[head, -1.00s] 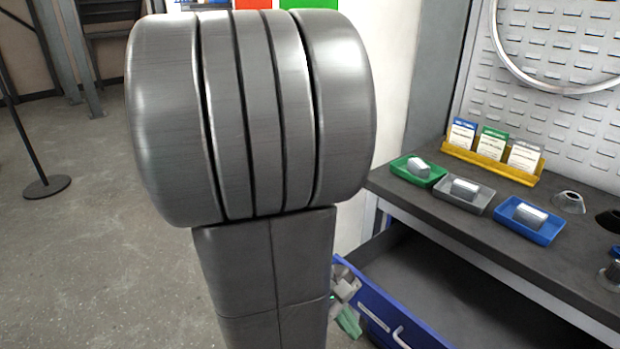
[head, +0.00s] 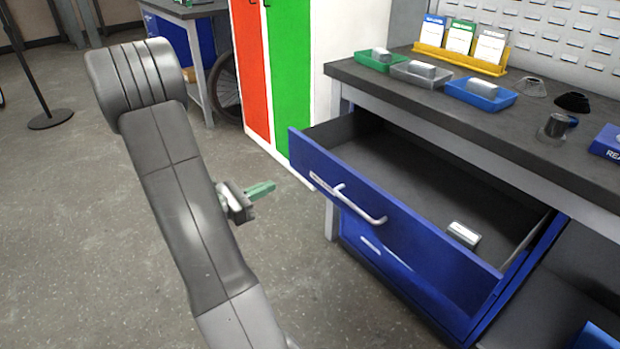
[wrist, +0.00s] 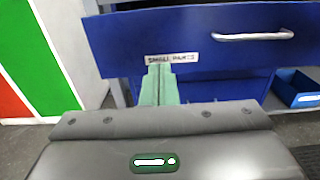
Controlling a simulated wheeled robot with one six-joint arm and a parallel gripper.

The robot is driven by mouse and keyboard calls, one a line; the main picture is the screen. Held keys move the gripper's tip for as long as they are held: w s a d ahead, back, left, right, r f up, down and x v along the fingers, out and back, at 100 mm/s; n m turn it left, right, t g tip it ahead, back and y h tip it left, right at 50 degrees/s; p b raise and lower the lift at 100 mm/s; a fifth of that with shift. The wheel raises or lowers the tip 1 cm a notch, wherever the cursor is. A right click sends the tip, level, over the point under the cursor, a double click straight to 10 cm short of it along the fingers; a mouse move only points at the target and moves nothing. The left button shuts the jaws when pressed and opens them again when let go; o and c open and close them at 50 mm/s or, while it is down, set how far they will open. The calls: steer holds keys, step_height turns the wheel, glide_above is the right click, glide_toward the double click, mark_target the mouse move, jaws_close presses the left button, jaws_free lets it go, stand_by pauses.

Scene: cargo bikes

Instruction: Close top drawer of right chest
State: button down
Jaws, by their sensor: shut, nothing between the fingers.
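The blue top drawer (head: 400,225) of the chest under the workbench stands pulled out in the head view, with a silver bar handle (head: 360,205) on its front. A small grey and white box (head: 463,234) lies inside it. My gripper (head: 262,188) has green fingers, shut and empty, to the left of the drawer front and apart from it in the head view. In the wrist view the shut fingers (wrist: 159,85) point at the drawer front (wrist: 130,35), overlapping the lower edge near its "SMALL PARTS" label (wrist: 172,59). The handle (wrist: 252,36) is to their right. Whether they touch the front cannot be told.
The workbench top (head: 400,95) above holds green, grey and blue trays, a yellow card holder (head: 460,62) and small metal parts. A red and green cabinet (head: 285,80) stands behind. A blue bin (wrist: 298,88) sits low at the right.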

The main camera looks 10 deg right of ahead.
mark_target(318, 164)
steer(key=b+x, duration=0.3)
steer(key=x, duration=1)
steer(key=shift+d, duration=0.15)
steer(key=shift+d, duration=0.15)
